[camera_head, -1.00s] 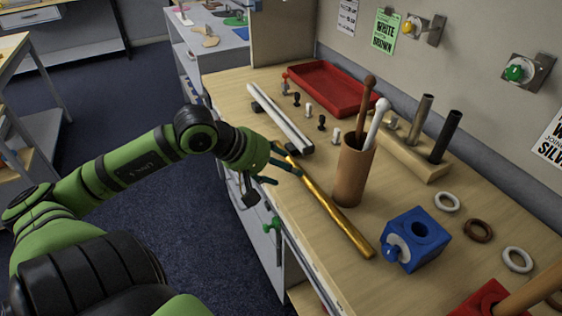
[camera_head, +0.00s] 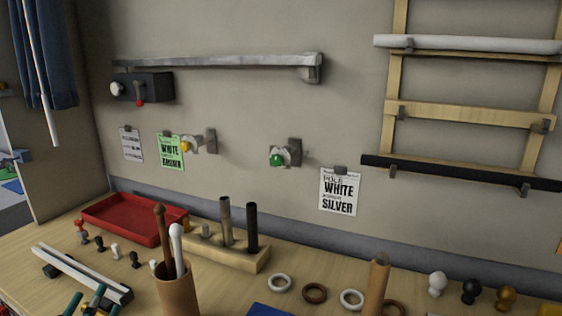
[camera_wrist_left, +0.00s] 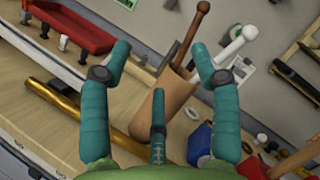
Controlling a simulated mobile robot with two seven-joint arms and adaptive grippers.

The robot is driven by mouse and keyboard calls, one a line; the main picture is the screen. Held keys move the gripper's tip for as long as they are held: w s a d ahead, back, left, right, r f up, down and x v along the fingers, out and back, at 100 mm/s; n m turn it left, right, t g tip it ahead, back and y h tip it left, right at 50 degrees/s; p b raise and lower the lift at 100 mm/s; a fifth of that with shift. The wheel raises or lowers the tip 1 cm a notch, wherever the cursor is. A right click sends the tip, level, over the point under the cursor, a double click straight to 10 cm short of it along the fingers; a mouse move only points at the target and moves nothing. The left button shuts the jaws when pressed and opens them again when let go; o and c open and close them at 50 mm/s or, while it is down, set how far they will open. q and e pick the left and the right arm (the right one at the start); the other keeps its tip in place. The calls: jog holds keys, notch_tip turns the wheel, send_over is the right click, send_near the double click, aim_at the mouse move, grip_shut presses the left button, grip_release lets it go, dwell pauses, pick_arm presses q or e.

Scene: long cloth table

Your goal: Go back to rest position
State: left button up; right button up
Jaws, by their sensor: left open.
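My left gripper (camera_head: 88,301) shows only by its teal fingertips at the bottom left of the head view. In the left wrist view its fingers (camera_wrist_left: 160,62) are spread wide, with nothing held between them. My right gripper is not in view.
A red tray (camera_head: 133,219) lies at the back left. A wooden block (camera_head: 237,257) holds upright dark cylinders. A white rail (camera_head: 82,270), small pegs and rings (camera_head: 314,293) lie on the table. A wall with signs, knobs and a pole rack (camera_head: 462,111) stands behind.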

pick_arm(q)
jog(key=s+a+f+n+g+y, duration=0.1)
jog(key=s+f+n+g+y, duration=0.15)
jog(key=f+n+g, duration=0.45)
jog(key=s+f+n+g+y, duration=0.2)
jog(key=s+f+n, duration=0.1)
jog(key=f+n, duration=0.65)
jog(key=s+d+f+n+g+h, duration=0.55)
jog(key=s+d+f+g, duration=0.25)
jog(key=s+d+f, duration=0.5)
notch_tip(320, 180, down, 20)
jog(key=s+g, duration=0.1)
jog(key=s+f+g, duration=0.1)
jog(key=s+f, duration=0.6)
jog(key=f, duration=0.3)
jog(key=shift+a+f, duration=0.2)
jog(key=shift+a, duration=0.25)
jog(key=shift+o, duration=0.5)
jog(key=s+a+f, duration=0.2)
jog(key=s+f, duration=0.3)
jog(key=s, duration=0.4)
jog(key=shift+s+f+g+y, duration=0.25)
jog(key=shift+s+g+y, duration=0.05)
jog(key=shift+s+g, duration=0.1)
